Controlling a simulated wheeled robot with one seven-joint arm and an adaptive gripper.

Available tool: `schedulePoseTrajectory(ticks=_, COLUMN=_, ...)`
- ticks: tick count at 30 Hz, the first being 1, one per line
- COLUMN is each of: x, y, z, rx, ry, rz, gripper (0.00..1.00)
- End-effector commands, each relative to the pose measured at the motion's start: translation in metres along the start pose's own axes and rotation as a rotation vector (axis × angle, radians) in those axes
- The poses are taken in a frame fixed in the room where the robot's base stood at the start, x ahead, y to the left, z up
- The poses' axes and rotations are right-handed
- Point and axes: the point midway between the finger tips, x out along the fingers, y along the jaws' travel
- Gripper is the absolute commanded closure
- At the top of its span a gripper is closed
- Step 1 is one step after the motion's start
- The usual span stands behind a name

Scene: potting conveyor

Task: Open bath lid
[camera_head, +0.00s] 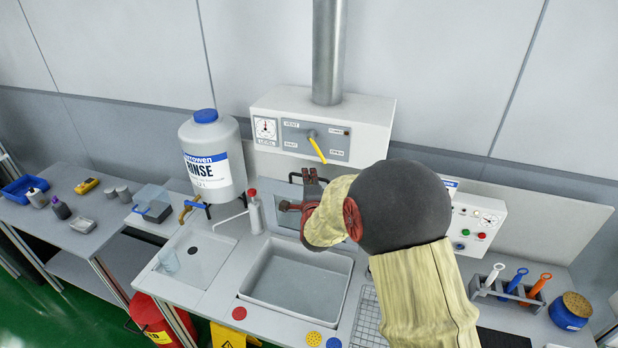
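The bath (300,284) is a grey rectangular basin set in the bench at the middle of the view. Its inside is exposed. A grey panel that looks like the bath lid (283,218) stands raised behind the basin, leaning toward the wall unit. A dark handle bar shows near its top edge. My gripper (297,192) is in front of the raised panel. Its two dark fingers are spread apart, with nothing seen between them. My arm hides the panel's right part, and I cannot tell whether a finger touches it.
A white rinse tank (213,157) and a red-capped bottle (255,212) stand left of the lid. A control unit with a yellow lever (317,149) hangs above. A button box (474,223) and a tool rack (506,291) are at right. A sink (194,257) lies left.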

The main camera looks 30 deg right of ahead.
Motion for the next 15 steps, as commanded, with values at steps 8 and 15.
schedulePoseTrajectory(ticks=8, x=-0.0001, y=0.0003, z=0.0, rx=0.0, ry=0.0, rz=0.001, gripper=1.0)
schedulePoseTrajectory(ticks=15, x=-0.0002, y=0.0005, z=0.0, rx=0.0, ry=0.0, rz=0.001, gripper=1.0)
